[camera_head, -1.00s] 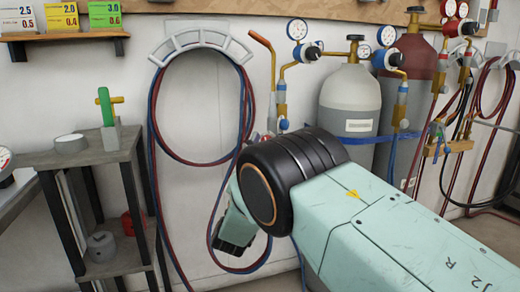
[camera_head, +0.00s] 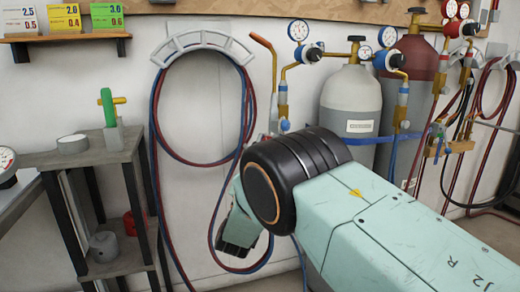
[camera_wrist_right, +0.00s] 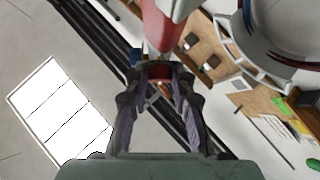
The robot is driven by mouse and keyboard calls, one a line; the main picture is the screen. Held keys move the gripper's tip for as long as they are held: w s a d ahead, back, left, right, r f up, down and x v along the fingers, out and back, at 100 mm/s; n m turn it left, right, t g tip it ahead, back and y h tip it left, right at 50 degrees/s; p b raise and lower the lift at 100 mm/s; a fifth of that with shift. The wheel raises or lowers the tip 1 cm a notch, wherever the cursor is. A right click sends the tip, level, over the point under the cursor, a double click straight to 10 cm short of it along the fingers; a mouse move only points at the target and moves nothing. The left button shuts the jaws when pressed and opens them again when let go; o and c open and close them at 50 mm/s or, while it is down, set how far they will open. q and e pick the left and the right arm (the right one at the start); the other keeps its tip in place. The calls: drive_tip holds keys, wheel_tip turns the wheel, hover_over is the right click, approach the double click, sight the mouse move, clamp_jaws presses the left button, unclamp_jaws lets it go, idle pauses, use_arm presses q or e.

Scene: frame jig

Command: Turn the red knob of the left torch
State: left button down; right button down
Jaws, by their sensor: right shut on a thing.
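The left torch (camera_head: 264,44) shows in the head view as a thin copper tube with a bent tip, upright against the wall. Its lower part goes down behind my right arm. In the head view the right wrist and arm cover the right gripper's fingers and the red knob. In the right wrist view the right gripper (camera_wrist_right: 160,78) has its fingertips drawn together on a small dark red part, the red knob (camera_wrist_right: 159,70). A small blue part (camera_wrist_right: 136,57) sits just left of the fingertips. How far the knob is turned cannot be seen. My left gripper is not in view.
Looped red and blue hoses (camera_head: 152,110) hang from a grey wall holder (camera_head: 203,40) left of the torch. A grey gas cylinder (camera_head: 350,98) with gauges stands close on the right, a dark red one (camera_head: 418,62) behind it. A shelf stand (camera_head: 85,155) is at left.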

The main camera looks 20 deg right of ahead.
drive_tip(key=shift+s+d+r+n+t+y+p, duration=0.1)
drive_tip(key=shift+n+t+y+p, duration=0.45)
drive_tip(key=shift+n+y+p, duration=1.75)
drive_tip(key=shift+s+d+r+n+t+y+p, duration=0.15)
drive_tip(key=shift+n+t+y+p, duration=0.8)
drive_tip(key=shift+n+y, duration=2.45)
drive_tip(key=shift+w+r+n+t+y+p, duration=0.1)
drive_tip(key=shift+n+t+y+p, duration=0.1)
drive_tip(key=shift+n+y+p, duration=2.6)
drive_tip(key=shift+n+h+b, duration=0.7)
drive_tip(key=shift+n+b, duration=0.05)
drive_tip(key=shift+n, duration=0.05)
drive_tip(key=c, duration=1.1)
unclamp_jaws()
drive_tip(key=shift+s, duration=0.1)
drive_tip(key=shift+c, duration=0.2)
drive_tip(key=shift+f, duration=0.1)
